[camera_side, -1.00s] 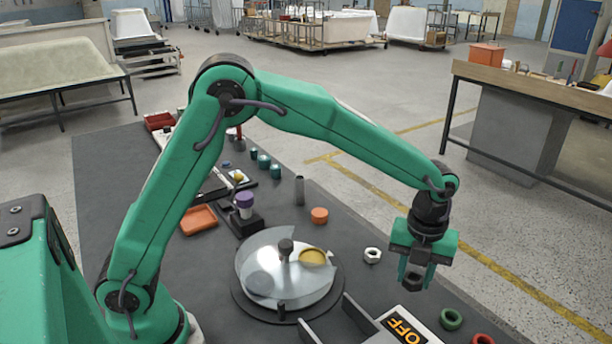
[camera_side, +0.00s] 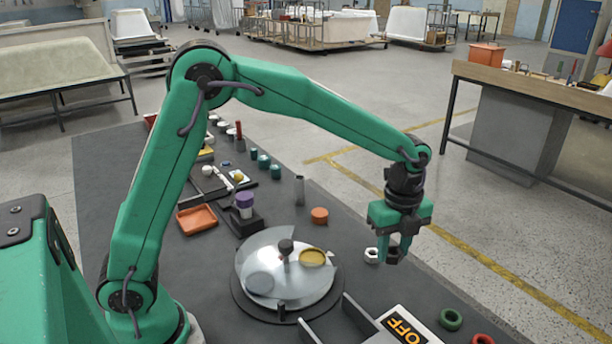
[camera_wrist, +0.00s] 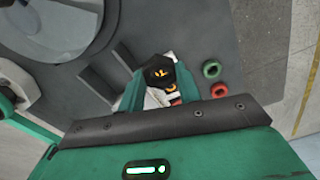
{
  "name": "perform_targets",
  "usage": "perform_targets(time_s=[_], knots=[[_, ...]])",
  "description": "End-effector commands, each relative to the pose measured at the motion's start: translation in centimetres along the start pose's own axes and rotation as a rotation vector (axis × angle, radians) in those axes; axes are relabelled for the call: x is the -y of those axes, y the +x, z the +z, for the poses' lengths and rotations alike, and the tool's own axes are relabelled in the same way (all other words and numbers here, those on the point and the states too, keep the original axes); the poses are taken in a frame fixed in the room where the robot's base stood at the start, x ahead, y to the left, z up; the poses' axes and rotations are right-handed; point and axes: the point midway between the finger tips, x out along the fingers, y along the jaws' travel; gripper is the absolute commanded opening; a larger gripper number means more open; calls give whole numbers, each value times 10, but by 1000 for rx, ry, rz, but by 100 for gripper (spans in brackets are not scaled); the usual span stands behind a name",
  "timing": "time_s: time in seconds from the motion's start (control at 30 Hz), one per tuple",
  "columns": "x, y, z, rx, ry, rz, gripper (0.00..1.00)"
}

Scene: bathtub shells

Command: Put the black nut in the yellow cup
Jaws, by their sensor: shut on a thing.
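My gripper (camera_side: 393,248) is shut on the black nut (camera_side: 393,257) and holds it above the dark table, right of the round dish. In the wrist view the black hex nut (camera_wrist: 158,72) sits between the green fingertips (camera_wrist: 157,82), with orange markings showing through its hole. The yellow cup (camera_side: 313,258) is a round yellow recess in the right part of the round dish, left of my gripper. The silvery round dish (camera_side: 275,293) has a dark knob (camera_side: 286,247) at its middle. I cannot tell whether a clear cover lies over the cup.
A white nut (camera_side: 372,255) lies just left of the held nut. An OFF sign (camera_side: 404,330), a green ring (camera_side: 452,319) and a red ring (camera_side: 482,340) are at the front right. Grey walls (camera_side: 357,313) stand before the dish. An orange piece (camera_side: 320,215) and grey post (camera_side: 299,190) stand behind.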

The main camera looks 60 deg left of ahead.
Motion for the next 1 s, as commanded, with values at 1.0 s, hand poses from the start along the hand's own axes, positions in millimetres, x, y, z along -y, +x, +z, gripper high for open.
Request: perform_targets(time_s=[1.0], knots=[[-57,-42,91,0,-1359,-1,12]])
